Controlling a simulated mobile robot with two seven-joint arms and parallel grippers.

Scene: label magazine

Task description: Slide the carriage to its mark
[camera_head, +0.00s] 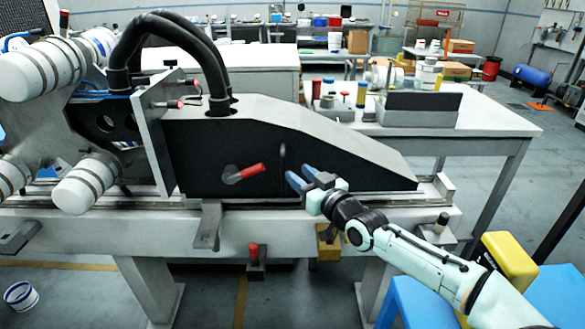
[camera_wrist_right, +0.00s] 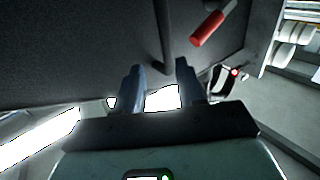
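The carriage (camera_head: 300,150) is a large dark-sided body with a pale sloping top. It sits on a long rail (camera_head: 385,201) along the bench. A thin dark upright handle (camera_head: 283,154) stands on its near side. My right gripper (camera_head: 299,176), with blue fingers, is open just in front of the carriage, slightly right of and below the handle. In the right wrist view the handle (camera_wrist_right: 164,45) ends near the gap between the open fingertips (camera_wrist_right: 160,69); nothing is gripped. I cannot pick out the mark. My left gripper is not in view.
A red-handled lever (camera_head: 246,173) sticks out left of the handle; it also shows in the right wrist view (camera_wrist_right: 207,28). Black hoses (camera_head: 172,30) rise from the carriage top. A block (camera_head: 444,186) stands at the rail's right end. White cylinders (camera_head: 40,70) fill the left.

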